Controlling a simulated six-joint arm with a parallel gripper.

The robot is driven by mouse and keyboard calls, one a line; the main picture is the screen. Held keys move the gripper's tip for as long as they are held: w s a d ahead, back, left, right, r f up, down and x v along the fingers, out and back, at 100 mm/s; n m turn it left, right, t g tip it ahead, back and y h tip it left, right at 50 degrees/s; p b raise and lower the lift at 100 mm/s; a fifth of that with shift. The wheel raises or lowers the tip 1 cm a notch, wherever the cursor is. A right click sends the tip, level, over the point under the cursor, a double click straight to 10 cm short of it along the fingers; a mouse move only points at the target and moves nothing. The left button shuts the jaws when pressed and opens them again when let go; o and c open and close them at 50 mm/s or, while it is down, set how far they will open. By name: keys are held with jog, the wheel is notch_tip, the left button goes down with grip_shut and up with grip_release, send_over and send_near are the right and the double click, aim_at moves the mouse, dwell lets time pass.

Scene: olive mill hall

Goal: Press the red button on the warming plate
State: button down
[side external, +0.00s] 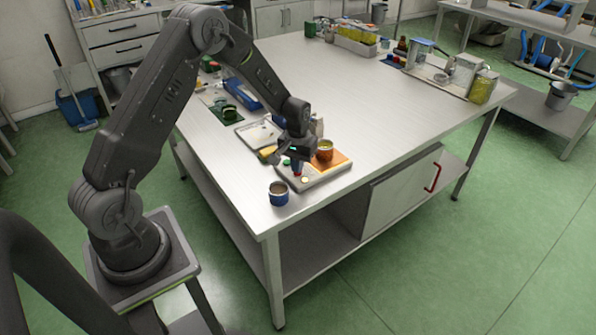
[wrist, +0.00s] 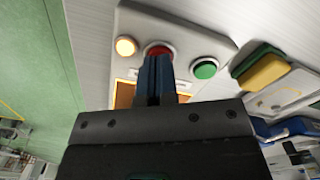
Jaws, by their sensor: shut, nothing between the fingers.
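The warming plate (side external: 326,174) lies near the front edge of the metal table, with an orange pad and an orange cup (side external: 324,150) on it. In the wrist view its panel (wrist: 188,32) carries the red button (wrist: 157,49), a green button (wrist: 205,68) on the right and a lit yellowish lamp (wrist: 125,46) on the left. My gripper (wrist: 155,58) is shut and empty. Its blue fingertips overlap the lower part of the red button in the wrist view. I cannot tell whether they touch it. In the side view my gripper (side external: 297,174) is low over the panel.
A blue cup (side external: 278,193) stands by the table's near corner. A yellow and green sponge (wrist: 263,70) and a white tray (wrist: 290,92) lie beside the plate. Jars (side external: 482,87) stand at the far right. The middle of the table is clear.

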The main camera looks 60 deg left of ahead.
jog(key=shift+f, duration=0.3)
jog(key=shift+r, duration=3.05)
